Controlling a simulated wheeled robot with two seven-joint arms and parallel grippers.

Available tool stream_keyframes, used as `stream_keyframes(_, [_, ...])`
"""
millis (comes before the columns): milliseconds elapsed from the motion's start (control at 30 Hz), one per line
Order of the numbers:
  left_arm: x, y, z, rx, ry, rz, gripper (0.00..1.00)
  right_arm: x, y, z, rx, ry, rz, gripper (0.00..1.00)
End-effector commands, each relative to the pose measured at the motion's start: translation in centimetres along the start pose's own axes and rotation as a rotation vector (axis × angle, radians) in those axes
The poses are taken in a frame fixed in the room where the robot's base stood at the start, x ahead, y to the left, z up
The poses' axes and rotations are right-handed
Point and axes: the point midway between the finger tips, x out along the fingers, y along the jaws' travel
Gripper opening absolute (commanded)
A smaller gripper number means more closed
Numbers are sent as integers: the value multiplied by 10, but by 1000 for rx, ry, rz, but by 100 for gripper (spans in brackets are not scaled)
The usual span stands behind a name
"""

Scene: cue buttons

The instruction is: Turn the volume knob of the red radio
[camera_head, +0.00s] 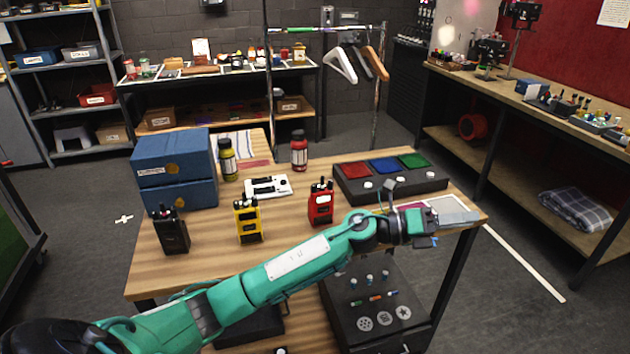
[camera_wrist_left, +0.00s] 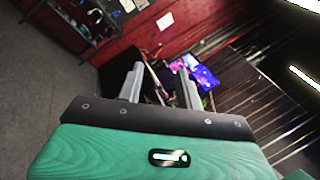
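The red radio (camera_head: 321,205) stands upright on the wooden table (camera_head: 190,262), near its middle. Its volume knob is too small to make out clearly. My left arm reaches across the front of the table, passing in front of the red radio. My left gripper (camera_head: 430,228) is at the table's right end, well to the right of the radio and apart from it. In the left wrist view the two fingers of the left gripper (camera_wrist_left: 160,85) stand apart with nothing between them. The red radio does not show in that view. My right gripper is not in view.
A yellow radio (camera_head: 248,222) and a black radio (camera_head: 171,233) stand left of the red one. Behind are blue boxes (camera_head: 175,160), a yellow bottle (camera_head: 228,160), a red bottle (camera_head: 299,152) and a white device (camera_head: 268,187). A panel (camera_head: 385,195) with red, blue and green pads lies behind right.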

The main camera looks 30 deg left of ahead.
Motion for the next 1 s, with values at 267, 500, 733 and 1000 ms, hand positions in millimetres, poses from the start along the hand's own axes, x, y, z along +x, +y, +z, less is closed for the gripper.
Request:
stream_keyframes(267, [-19,43,23,445,570,153,36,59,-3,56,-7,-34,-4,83])
stream_keyframes(500, [-102,81,97,652,1046,430,36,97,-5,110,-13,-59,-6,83])
stream_keyframes(733, [-210,66,195,632,1410,756,36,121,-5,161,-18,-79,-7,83])
stream_keyframes(1000, [-276,32,246,517,1576,942,36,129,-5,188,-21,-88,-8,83])
